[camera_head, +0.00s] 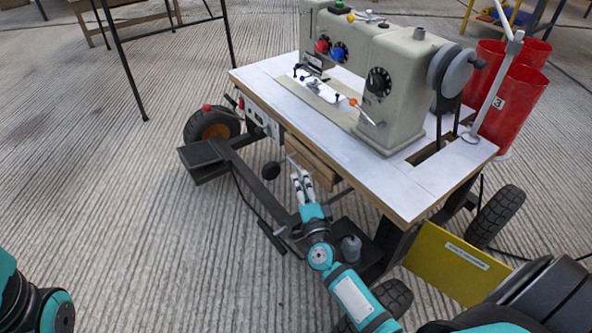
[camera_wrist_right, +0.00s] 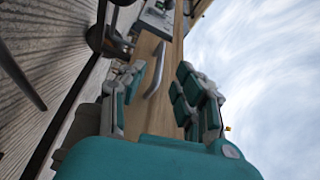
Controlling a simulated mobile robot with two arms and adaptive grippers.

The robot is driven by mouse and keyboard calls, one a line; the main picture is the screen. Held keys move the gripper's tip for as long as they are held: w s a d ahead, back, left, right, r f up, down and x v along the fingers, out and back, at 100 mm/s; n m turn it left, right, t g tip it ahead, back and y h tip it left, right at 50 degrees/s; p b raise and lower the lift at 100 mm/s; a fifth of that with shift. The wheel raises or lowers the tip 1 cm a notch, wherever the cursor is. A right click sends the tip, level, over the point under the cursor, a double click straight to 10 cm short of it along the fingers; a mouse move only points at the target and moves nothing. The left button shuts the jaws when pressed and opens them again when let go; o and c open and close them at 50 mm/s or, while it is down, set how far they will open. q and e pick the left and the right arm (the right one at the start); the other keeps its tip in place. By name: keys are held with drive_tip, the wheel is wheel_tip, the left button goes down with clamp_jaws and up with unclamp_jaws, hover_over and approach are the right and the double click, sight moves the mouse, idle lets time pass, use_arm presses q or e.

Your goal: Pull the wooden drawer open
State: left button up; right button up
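The wooden drawer (camera_head: 314,163) sits under the front edge of the white sewing table and looks shut. In the right wrist view its wooden front (camera_wrist_right: 158,118) carries a curved grey metal handle (camera_wrist_right: 156,72). My right gripper (camera_head: 302,178) is just in front of the drawer. In the right wrist view my right gripper (camera_wrist_right: 160,88) has its two fingers spread, one on each side of the handle, with a visible gap to it. I cannot tell whether a fingertip touches the drawer. My left gripper is out of view; only part of my left arm shows at lower left.
A large sewing machine (camera_head: 384,80) stands on the table (camera_head: 262,84). Red bins (camera_head: 510,105) stand at the right. A wheeled dark frame lies below.

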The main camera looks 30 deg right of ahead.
sight(296, 165)
drive_tip(key=b+x, duration=0.1)
drive_tip(key=x, duration=0.6)
drive_tip(key=shift+b, duration=0.3)
clamp_jaws()
